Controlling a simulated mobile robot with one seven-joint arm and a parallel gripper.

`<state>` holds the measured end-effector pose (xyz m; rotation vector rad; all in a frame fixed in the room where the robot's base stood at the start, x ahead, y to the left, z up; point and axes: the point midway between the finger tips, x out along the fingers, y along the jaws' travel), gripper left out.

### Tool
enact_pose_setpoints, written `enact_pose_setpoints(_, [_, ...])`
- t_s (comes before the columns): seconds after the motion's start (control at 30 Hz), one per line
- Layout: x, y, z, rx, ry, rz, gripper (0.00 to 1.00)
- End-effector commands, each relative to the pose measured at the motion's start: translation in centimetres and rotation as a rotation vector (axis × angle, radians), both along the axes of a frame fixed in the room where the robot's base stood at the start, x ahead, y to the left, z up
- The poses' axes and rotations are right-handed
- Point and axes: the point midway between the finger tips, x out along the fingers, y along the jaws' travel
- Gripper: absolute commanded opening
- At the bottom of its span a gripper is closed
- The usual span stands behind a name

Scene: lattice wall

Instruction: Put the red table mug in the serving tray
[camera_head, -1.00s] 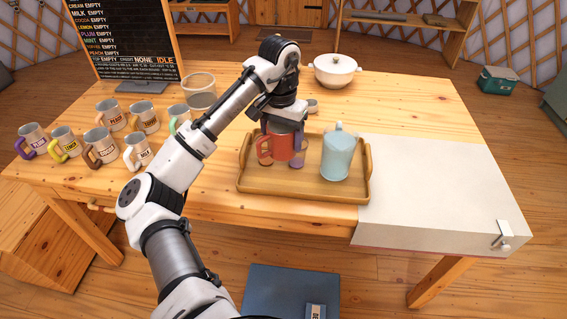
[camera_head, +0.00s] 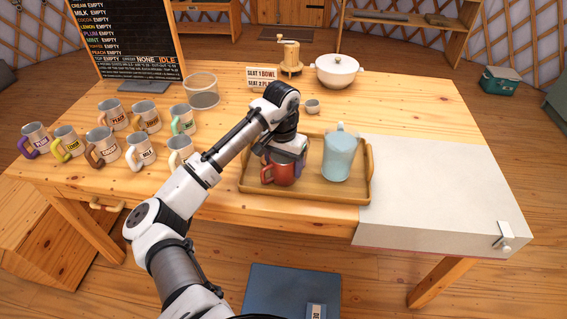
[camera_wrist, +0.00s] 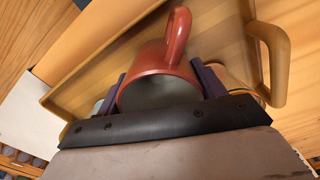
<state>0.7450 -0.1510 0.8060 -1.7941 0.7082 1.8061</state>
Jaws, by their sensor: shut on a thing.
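The red table mug (camera_head: 277,172) is at the left part of the wooden serving tray (camera_head: 330,196), low down at its floor. I cannot tell whether its base touches the tray. My gripper (camera_head: 287,158) is over the mug from above. In the wrist view the mug (camera_wrist: 158,72) sits between the purple fingers of my gripper (camera_wrist: 163,88), which are shut on it, with its handle pointing up in the picture. A light blue pitcher (camera_head: 338,157) stands in the right part of the tray.
Several labelled mugs (camera_head: 103,147) stand at the left of the table, with a glass container (camera_head: 203,92) behind them. A white lidded pot (camera_head: 338,71) and a small cup (camera_head: 312,107) are at the back. A white cloth or board (camera_head: 435,190) covers the right end.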

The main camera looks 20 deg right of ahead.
Motion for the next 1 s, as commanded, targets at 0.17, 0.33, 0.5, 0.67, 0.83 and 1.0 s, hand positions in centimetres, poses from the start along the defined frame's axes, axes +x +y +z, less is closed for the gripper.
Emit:
enact_pose_setpoints(0.17, [0.0,0.0,-0.3,0.000,0.000,0.000,0.78])
enact_pose_setpoints(0.33, [0.0,0.0,-0.3,0.001,0.001,0.000,0.78])
enact_pose_setpoints(0.5, [0.0,0.0,0.1,0.001,-0.001,0.000,0.78])
enact_pose_setpoints(0.67, [0.1,0.0,2.2,-0.001,-0.002,-0.001,0.78])
enact_pose_setpoints(0.83, [0.2,0.1,6.2,0.001,-0.005,0.000,0.78])
enact_pose_setpoints(1.0, [0.2,0.2,9.6,0.003,-0.003,0.000,0.78])
